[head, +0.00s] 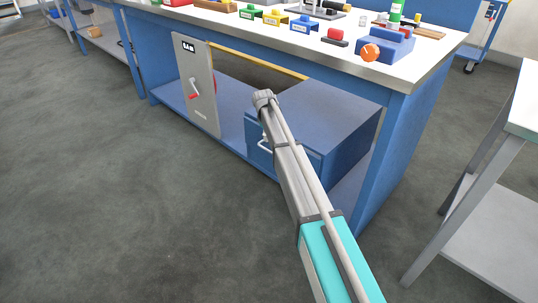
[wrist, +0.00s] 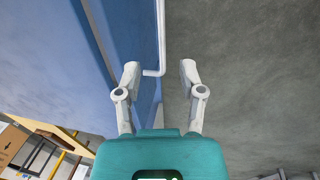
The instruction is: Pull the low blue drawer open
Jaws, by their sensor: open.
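The low blue drawer (head: 258,153) is in a blue cabinet on the bench's lower shelf. It looks closed in the head view. Its pale bar handle (head: 264,142) stands out from the front, partly covered by my arm. In the wrist view, the handle (wrist: 161,35) runs down from the top edge and bends left toward the blue front. My gripper (wrist: 159,68) is open, with one finger on each side of the handle's line. The bent end lies between the fingertips in the picture, with no visible contact.
The blue bench (head: 397,120) has small objects on its white top, including an orange knob (head: 370,52). A grey table (head: 490,210) is at the right. The floor (head: 120,190) in front is clear.

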